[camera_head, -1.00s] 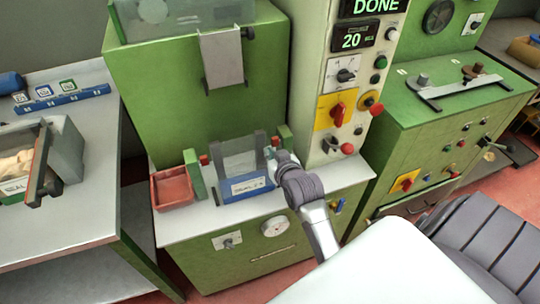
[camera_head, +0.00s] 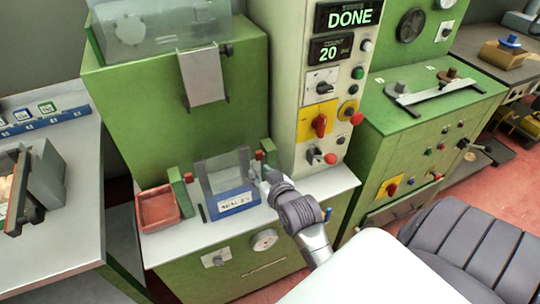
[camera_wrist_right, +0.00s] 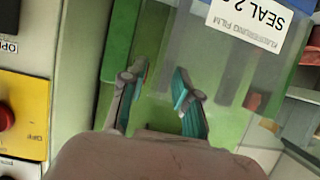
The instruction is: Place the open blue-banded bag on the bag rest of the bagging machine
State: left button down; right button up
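The clear bag with a blue band and white label (camera_head: 236,201) stands upright on the white ledge of the green bagging machine (camera_head: 176,105). It sits between green side posts, in front of dark upright bars (camera_head: 205,181) that look like the bag rest. Whether it is fully seated I cannot tell. My right gripper (camera_head: 262,173) is at the bag's upper right edge. In the right wrist view its teal-padded fingers (camera_wrist_right: 159,95) stand apart, with the labelled bag (camera_wrist_right: 240,45) just beyond and to the right. My left gripper is in no view.
A red tray (camera_head: 158,209) sits left of the bag on the ledge. A control panel (camera_head: 322,85) reading DONE and 20 rises right of it. A grey chute (camera_head: 203,75) hangs above. A table (camera_head: 65,225) with a bin is at left; another green machine (camera_head: 420,140) is at right.

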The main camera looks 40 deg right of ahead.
jog(key=v, duration=0.7)
jog(key=shift+s, duration=0.25)
jog(key=shift+a, duration=0.15)
